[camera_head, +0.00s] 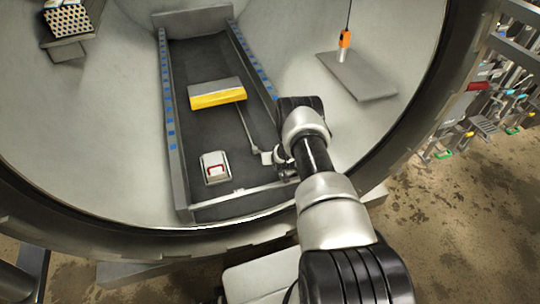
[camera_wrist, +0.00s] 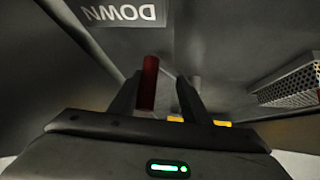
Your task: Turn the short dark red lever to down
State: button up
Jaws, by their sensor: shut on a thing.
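The short dark red lever (camera_wrist: 148,82) shows in the wrist view as a narrow upright bar between the two dark fingers of my gripper (camera_wrist: 159,76). My gripper is shut on it, with the lever close against the left finger. A grey surface with the word DOWN (camera_wrist: 118,13), upside down in the picture, lies beyond the fingertips at upper left. The lever's mount is hard to make out. In the head view my arm reaches into the round vessel. The lever cannot be made out there.
A dark tray with raised rails (camera_head: 172,130) runs along the vessel floor. It carries a yellow-and-grey block (camera_head: 217,94) and a pale box with a red handle (camera_head: 215,167). An orange hanging device (camera_head: 345,40) is above a grey plate (camera_head: 362,78).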

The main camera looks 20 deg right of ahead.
jog(key=shift+w+d+r, duration=0.15)
jog(key=shift+w+d, duration=0.05)
jog(key=shift+d, duration=0.05)
jog(key=o, duration=0.8)
jog(key=shift+o, duration=0.2)
jog(key=p+v, duration=0.5)
jog(key=v, duration=1.2)
jog(key=shift+s+p, duration=0.3)
jog(key=shift+a, duration=0.15)
